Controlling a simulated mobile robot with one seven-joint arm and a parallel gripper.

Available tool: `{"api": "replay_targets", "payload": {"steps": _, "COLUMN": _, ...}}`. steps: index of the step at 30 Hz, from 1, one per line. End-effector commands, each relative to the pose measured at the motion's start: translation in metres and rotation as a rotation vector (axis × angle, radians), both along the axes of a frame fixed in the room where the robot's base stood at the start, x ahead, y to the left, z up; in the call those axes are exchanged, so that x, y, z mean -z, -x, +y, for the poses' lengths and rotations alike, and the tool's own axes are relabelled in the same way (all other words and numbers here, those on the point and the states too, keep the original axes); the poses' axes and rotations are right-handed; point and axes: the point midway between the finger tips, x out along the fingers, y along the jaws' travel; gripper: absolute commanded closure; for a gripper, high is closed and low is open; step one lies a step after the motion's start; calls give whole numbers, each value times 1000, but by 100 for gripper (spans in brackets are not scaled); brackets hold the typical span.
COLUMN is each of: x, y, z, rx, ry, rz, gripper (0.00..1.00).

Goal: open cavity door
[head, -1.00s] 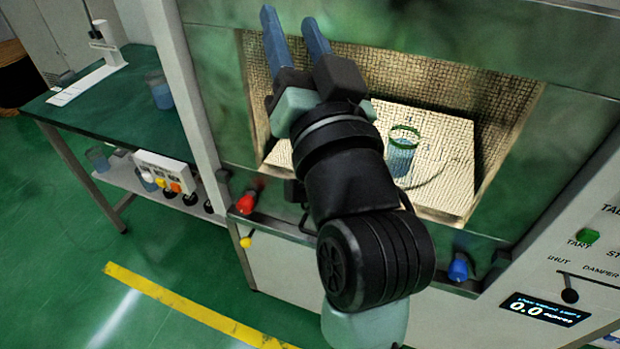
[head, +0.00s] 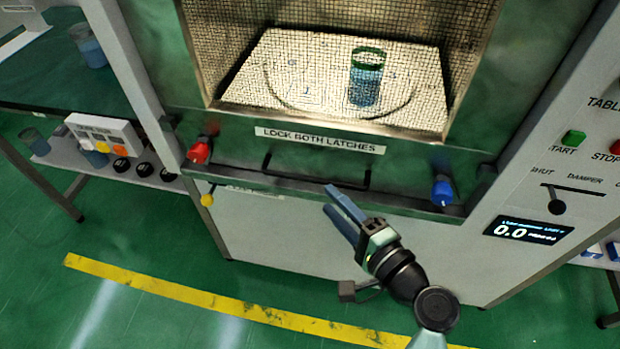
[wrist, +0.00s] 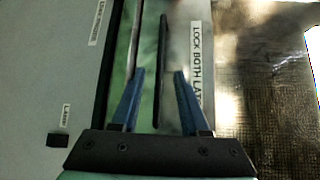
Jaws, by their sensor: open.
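The cavity door has a mesh window (head: 335,85) in a green frame and looks shut. A "LOCK BOTH LATCHES" label (head: 320,141) is on its lower frame. Below the label is a dark bar handle (head: 300,179). A red latch knob (head: 199,151) is at the door's lower left and a blue latch knob (head: 442,192) at its lower right. My gripper (head: 331,200) is open and empty, with its blue fingers by the handle. In the wrist view, the handle (wrist: 162,65) runs between the two fingertips (wrist: 159,76), apart from both.
A beaker of blue liquid (head: 366,78) stands on the plate inside the cavity. A yellow knob (head: 207,199) is below the red latch. A control panel with a display (head: 528,231) and damper lever (head: 557,206) is at right. Green floor is open in front.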

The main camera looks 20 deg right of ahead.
Motion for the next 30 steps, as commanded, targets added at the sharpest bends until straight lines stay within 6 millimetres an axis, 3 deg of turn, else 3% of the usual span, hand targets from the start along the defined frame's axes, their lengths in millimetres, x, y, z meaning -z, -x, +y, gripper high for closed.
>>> {"api": "replay_targets", "payload": {"steps": 3, "x": 3, "y": -27, "z": 6, "rx": -4, "ry": 0, "rz": -2, "gripper": 55}}
{"api": "replay_targets", "payload": {"steps": 10, "x": 9, "y": -65, "z": 14, "rx": -2, "ry": 1, "rz": -2, "gripper": 55}}
{"api": "replay_targets", "payload": {"steps": 15, "x": 11, "y": -77, "z": 16, "rx": -2, "ry": 3, "rz": 0, "gripper": 55}}
{"api": "replay_targets", "payload": {"steps": 24, "x": 11, "y": -79, "z": 16, "rx": -1, "ry": 3, "rz": 0, "gripper": 55}}
{"api": "replay_targets", "payload": {"steps": 26, "x": 11, "y": -79, "z": 16, "rx": -1, "ry": 3, "rz": 0, "gripper": 63}}
{"api": "replay_targets", "payload": {"steps": 30, "x": 11, "y": -79, "z": 16, "rx": -1, "ry": 3, "rz": 0, "gripper": 88}}
